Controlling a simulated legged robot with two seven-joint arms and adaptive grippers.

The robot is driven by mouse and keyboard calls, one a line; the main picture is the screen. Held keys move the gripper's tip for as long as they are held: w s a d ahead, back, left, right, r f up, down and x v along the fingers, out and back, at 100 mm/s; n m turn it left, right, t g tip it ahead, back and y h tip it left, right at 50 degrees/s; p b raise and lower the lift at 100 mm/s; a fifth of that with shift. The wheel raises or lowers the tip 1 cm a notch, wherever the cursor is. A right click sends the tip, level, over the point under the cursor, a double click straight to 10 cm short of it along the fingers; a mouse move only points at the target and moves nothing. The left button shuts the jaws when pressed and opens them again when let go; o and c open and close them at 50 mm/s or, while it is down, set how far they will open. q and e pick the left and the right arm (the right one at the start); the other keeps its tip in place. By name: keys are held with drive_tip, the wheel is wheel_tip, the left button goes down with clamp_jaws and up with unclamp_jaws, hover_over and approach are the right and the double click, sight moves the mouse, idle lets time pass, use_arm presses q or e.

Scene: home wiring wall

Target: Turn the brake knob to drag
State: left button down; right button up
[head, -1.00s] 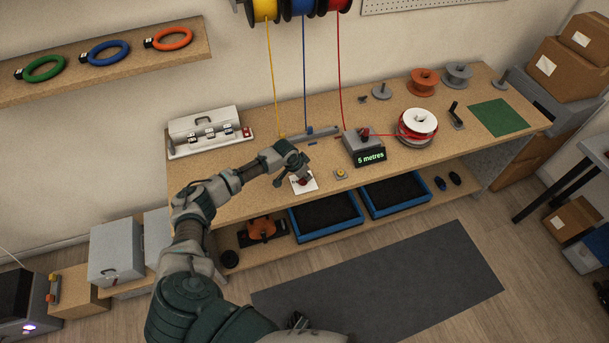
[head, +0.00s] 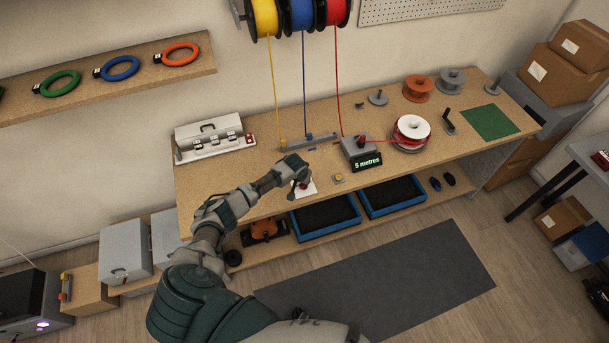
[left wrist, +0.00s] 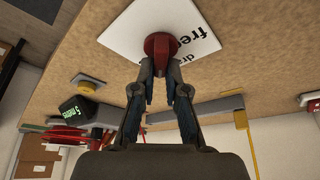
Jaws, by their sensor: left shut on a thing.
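The red brake knob (left wrist: 161,45) stands on a white plate (left wrist: 130,32) on the bench. In the left wrist view the plate's visible print reads "free" and part of "dr…". My left gripper (left wrist: 161,68) is shut on the knob, with a finger on each side of its near end. In the head view my left gripper (head: 302,178) is over the plate (head: 311,189), and the knob (head: 302,185) is mostly covered by it. The knob's exact pointing direction is hard to tell. My right gripper is not in view.
A small yellow button box (head: 339,178) is just right of the plate. Behind it stands a grey meter (head: 363,150) reading "5 metres", with red wire running to a spool (head: 411,130). A grey wire guide (head: 310,142) lies behind the gripper. Blue trays (head: 326,214) sit below.

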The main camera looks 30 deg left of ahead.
use_arm(q)
drive_tip(key=shift+s+d+f+n+g+y+p, duration=0.1)
drive_tip(key=shift+s+n+g+y+p, duration=0.2)
drive_tip(key=shift+n+p, duration=0.65)
drive_tip(key=shift+f+n+y+p, duration=0.1)
drive_tip(key=shift+n+y+p, duration=0.2)
drive_tip(key=shift+n+p, duration=0.45)
drive_tip(key=n, duration=0.1)
drive_tip(key=n+y, duration=0.1)
drive_tip(key=shift+s+a+f+n+g, duration=0.1)
drive_tip(key=shift+a+n+g, duration=0.2)
drive_tip(key=shift+n, duration=0.1)
drive_tip(key=shift+s+n+g+y+p, duration=0.1)
drive_tip(key=shift+n+g+y+p, duration=0.25)
drive_tip(key=shift+n, duration=0.75)
drive_tip(key=c, duration=1.2)
unclamp_jaws()
drive_tip(key=shift+c, duration=0.2)
drive_tip(key=shift+o, duration=0.2)
drive_tip(key=shift+w, duration=0.2)
